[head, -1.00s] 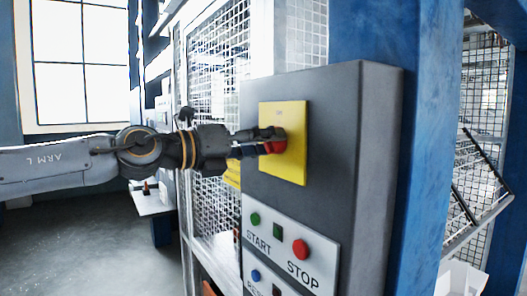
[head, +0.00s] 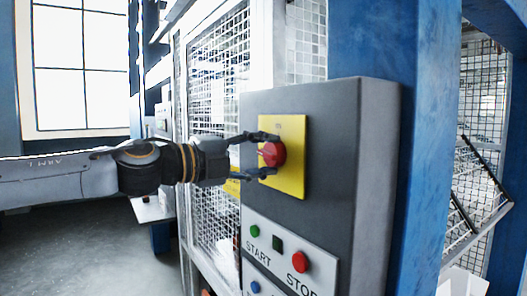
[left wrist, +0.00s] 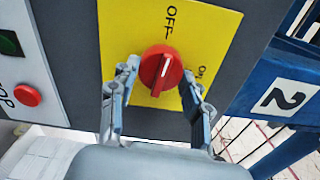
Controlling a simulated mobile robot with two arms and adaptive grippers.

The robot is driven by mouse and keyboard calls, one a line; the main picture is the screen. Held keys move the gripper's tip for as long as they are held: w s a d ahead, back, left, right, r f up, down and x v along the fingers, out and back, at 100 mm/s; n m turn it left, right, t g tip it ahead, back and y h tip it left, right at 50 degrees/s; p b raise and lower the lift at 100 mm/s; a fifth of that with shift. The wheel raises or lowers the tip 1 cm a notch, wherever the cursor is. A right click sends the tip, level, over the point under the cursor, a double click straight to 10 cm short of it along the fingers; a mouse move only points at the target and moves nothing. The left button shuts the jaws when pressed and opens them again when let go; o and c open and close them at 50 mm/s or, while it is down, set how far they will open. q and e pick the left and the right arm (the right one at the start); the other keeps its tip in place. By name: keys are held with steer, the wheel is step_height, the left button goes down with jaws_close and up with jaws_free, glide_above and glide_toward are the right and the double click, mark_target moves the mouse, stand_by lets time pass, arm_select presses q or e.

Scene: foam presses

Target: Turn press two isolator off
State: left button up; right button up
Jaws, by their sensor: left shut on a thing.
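The isolator is a red rotary knob (head: 273,154) on a yellow plate (head: 294,182), fixed to a grey control box (head: 330,150). In the left wrist view the knob (left wrist: 160,69) has a raised bar with a white line, slanting up roughly toward the OFF label; the ON label is to the right. My left gripper (head: 268,156) has one finger above and one below the knob in the head view. In the left wrist view its fingers (left wrist: 160,72) flank the knob, and it is shut on it. My right gripper is not in view.
A panel (head: 290,262) below has green START and red STOP buttons. A blue post (head: 430,130) stands right of the box; the left wrist view shows a number 2 sign (left wrist: 283,99). Mesh guarding (head: 215,100) stands behind my gripper. Open floor (head: 90,250) lies left.

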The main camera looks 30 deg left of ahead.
arm_select(q)
steer(key=shift+n, duration=0.6)
steer(key=o, duration=1.2)
steer(key=shift+c, duration=0.2)
steer(key=v, duration=1.2)
